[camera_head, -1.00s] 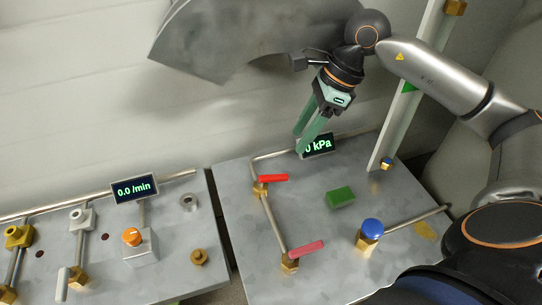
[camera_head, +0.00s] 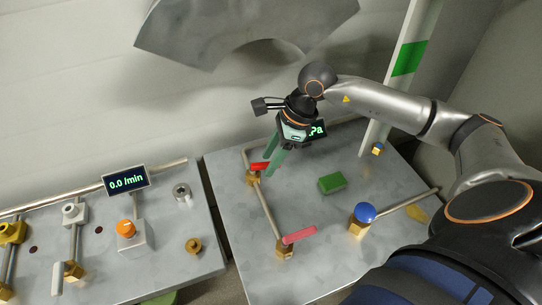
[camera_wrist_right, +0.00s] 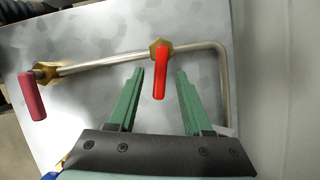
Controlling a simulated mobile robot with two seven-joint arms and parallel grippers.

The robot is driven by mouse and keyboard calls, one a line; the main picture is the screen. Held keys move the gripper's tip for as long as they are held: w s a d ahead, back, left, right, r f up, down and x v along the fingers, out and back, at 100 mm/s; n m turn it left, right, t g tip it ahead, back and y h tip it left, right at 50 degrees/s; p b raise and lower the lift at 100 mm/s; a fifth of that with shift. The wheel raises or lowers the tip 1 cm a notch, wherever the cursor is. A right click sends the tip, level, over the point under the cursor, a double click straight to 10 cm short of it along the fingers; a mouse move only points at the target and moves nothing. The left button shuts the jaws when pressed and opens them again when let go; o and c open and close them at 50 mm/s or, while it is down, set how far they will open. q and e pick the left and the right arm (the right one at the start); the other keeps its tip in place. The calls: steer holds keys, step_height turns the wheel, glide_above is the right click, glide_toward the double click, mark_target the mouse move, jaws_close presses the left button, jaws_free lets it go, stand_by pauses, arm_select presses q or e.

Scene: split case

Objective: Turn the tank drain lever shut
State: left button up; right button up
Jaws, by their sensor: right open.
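Two red levers sit on brass valves along one pipe on the right-hand metal panel; I cannot tell from labels which is the tank drain lever. The bright red lever (camera_head: 259,166) is at the back, and the pinkish-red lever (camera_head: 299,236) is at the front. My right gripper (camera_head: 271,168) is over the back lever, fingers pointing down. In the right wrist view the bright red lever (camera_wrist_right: 159,76) lies crosswise to its pipe, between the open green fingers (camera_wrist_right: 160,82), with a gap on both sides. The pinkish lever (camera_wrist_right: 32,96) is further left. My left gripper is not in view.
A green block (camera_head: 332,183) and a blue-topped brass valve (camera_head: 364,213) stand right of the levers. A pressure display (camera_head: 317,129) is partly hidden behind my right gripper. A white post (camera_head: 390,95) rises at the back right. The left panel holds an orange knob (camera_head: 126,229).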

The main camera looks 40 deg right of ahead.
jaws_close()
stand_by(0.4)
